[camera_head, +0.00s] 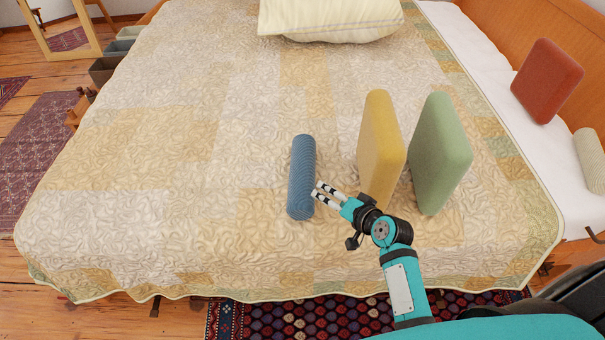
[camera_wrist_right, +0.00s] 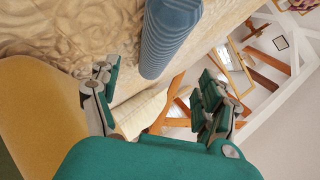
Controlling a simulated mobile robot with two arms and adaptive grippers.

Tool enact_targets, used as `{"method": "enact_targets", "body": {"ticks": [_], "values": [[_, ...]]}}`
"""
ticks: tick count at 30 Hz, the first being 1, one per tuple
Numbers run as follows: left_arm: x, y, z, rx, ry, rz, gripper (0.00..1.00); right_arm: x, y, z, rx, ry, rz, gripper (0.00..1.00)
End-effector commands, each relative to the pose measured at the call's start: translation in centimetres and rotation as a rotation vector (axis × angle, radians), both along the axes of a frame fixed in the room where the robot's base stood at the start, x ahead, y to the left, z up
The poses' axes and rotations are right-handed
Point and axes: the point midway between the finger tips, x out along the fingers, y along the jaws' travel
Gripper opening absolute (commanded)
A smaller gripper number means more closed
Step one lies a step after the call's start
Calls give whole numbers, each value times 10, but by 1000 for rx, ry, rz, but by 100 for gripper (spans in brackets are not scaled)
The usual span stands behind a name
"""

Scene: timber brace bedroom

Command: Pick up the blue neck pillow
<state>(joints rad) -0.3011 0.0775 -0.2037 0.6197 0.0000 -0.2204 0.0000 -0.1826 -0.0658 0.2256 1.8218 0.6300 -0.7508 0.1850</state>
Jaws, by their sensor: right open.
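The blue neck pillow (camera_head: 302,178) is a ribbed cylinder lying on the quilted bed, near the middle of its front half. It also shows at the top of the right wrist view (camera_wrist_right: 168,36), ahead of the fingers. My right gripper (camera_head: 325,195) is open and empty, just to the right of the pillow's lower half. Its fingers (camera_wrist_right: 158,95) are spread apart in the wrist view, with the pillow beyond the gap between them. I cannot tell whether a fingertip touches the pillow. My left gripper is not in view.
A yellow cushion (camera_head: 380,145) and a green cushion (camera_head: 441,150) stand upright to the right of my gripper. A cream pillow (camera_head: 330,18) lies at the far end. A red cushion (camera_head: 547,80) and a pale bolster (camera_head: 590,160) are at the right. The quilt (camera_head: 170,150) left of the blue pillow is clear.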

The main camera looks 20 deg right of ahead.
Motion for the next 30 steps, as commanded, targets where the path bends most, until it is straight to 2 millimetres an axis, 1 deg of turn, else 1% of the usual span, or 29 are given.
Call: {"method": "enact_targets", "body": {"ticks": [1, 3, 9, 12, 19, 25, 27, 30], "values": [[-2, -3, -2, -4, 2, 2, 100, 11, 3, -6, 2, -1, 0, 79], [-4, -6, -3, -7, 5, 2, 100, 24, 7, -14, 3, 0, 1, 79], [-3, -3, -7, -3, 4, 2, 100, 59, 16, -34, 0, 0, 2, 79], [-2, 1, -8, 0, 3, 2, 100, 70, 19, -42, -1, 1, 2, 79], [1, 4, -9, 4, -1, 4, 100, 83, 21, -47, -3, -1, 1, 79], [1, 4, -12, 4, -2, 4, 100, 111, 23, -59, -2, 0, 2, 79], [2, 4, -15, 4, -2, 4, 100, 117, 25, -65, -2, 2, 3, 79], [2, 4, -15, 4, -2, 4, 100, 123, 27, -67, -3, 1, 2, 79]]}}
